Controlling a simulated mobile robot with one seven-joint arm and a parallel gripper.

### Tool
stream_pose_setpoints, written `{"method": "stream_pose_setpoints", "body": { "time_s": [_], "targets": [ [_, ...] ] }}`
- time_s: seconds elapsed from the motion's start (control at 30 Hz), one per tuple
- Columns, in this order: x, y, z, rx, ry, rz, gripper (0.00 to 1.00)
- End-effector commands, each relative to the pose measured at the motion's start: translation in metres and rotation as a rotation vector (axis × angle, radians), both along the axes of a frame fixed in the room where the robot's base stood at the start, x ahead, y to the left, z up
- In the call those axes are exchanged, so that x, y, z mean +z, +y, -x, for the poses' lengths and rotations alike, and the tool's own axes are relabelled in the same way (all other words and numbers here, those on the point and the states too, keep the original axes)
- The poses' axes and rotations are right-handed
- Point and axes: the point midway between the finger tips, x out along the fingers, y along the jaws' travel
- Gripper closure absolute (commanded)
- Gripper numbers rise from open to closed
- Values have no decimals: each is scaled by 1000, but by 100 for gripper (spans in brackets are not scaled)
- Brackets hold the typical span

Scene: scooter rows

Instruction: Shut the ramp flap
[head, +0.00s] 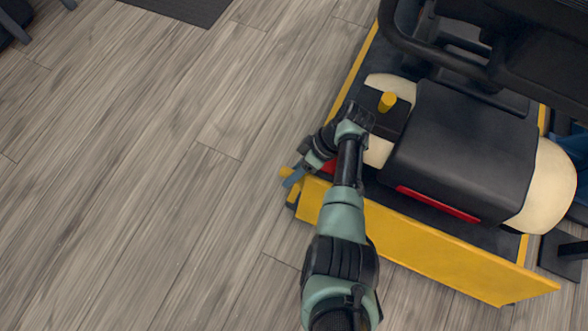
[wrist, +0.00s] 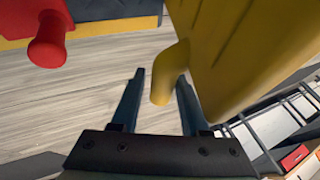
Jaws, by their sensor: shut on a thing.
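The ramp flap (head: 430,248) is a long yellow panel along the near end of the scooter's platform. It looks raised at a steep angle; I cannot tell whether it meets the platform fully. In the wrist view the flap (wrist: 238,50) fills the upper right, with a bent yellow handle (wrist: 161,88) at its edge. My gripper (wrist: 158,92) has its two dark fingers on either side of this handle and is shut on it. In the head view my gripper (head: 293,177) is at the flap's left end, and my arm hides part of the flap.
A scooter with a black seat (head: 465,145) stands on the yellow-edged platform, beside a yellow knob (head: 387,101). A red knob (wrist: 47,42) shows in the wrist view at upper left. Wood floor at left is clear up to a dark mat (head: 185,8).

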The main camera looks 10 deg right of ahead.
Motion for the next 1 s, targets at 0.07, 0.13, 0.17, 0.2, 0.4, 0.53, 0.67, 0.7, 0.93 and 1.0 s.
{"method": "stream_pose_setpoints", "body": {
  "time_s": [0.07,0.13,0.17,0.2,0.4,0.53,0.67,0.7,0.93,1.0],
  "targets": [
    [-3,-16,-15,-30,-56,50,100],
    [-3,-16,-16,-31,-58,51,42],
    [-3,-16,-16,-31,-58,51,37],
    [-3,-16,-15,-32,-57,50,36],
    [-2,-16,-15,-32,-55,50,36],
    [4,-18,-15,-32,-57,50,36],
    [19,-25,-16,-33,-58,49,36],
    [25,-28,-17,-33,-58,49,36],
    [59,-46,-18,-30,-56,45,36],
    [64,-48,-17,-28,-53,42,36]
  ]
}}
